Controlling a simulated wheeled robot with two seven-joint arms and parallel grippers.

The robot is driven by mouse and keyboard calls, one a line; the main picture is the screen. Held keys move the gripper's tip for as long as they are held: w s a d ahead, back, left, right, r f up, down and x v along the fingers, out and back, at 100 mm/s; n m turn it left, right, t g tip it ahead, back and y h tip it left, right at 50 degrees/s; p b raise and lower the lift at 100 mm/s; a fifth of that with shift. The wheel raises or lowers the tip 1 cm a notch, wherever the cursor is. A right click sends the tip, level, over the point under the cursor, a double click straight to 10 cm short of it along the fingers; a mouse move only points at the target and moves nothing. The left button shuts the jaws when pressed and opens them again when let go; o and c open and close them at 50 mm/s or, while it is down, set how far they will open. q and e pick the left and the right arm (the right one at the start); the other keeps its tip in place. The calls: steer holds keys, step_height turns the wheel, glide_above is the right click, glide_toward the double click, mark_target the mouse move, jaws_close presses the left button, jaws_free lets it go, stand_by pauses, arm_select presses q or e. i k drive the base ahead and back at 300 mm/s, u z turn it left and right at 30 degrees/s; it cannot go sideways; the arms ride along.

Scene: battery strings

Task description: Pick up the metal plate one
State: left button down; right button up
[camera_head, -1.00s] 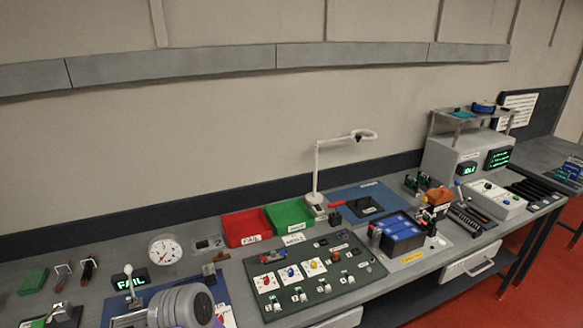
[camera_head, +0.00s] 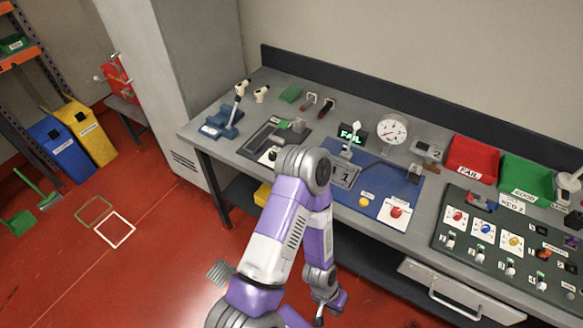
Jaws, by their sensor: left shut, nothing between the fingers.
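The metal plate one (camera_head: 345,175) is a grey plate marked with a dark "1". It lies flat on the blue mat (camera_head: 378,178) on the workbench, and my left arm's raised elbow is just left of it in the picture. My left gripper (camera_head: 319,317) hangs low near the bottom of the view, in front of the bench and well apart from the plate. It is shut and holds nothing. My right gripper is not in view.
Around the plate are the FAIL display (camera_head: 350,133), a round dial (camera_head: 392,130) and a card with a red button (camera_head: 396,212). A red bin (camera_head: 472,157), a green bin (camera_head: 526,178) and a dark switch panel (camera_head: 470,258) lie right.

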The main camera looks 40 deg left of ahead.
mark_target(344, 173)
steer(key=u, duration=1.05)
steer(key=k, duration=1.25)
steer(key=z, duration=0.85)
steer(key=i, duration=1.45)
steer(key=u, duration=1.1)
steer(key=i, duration=0.2)
steer(key=z, duration=0.05)
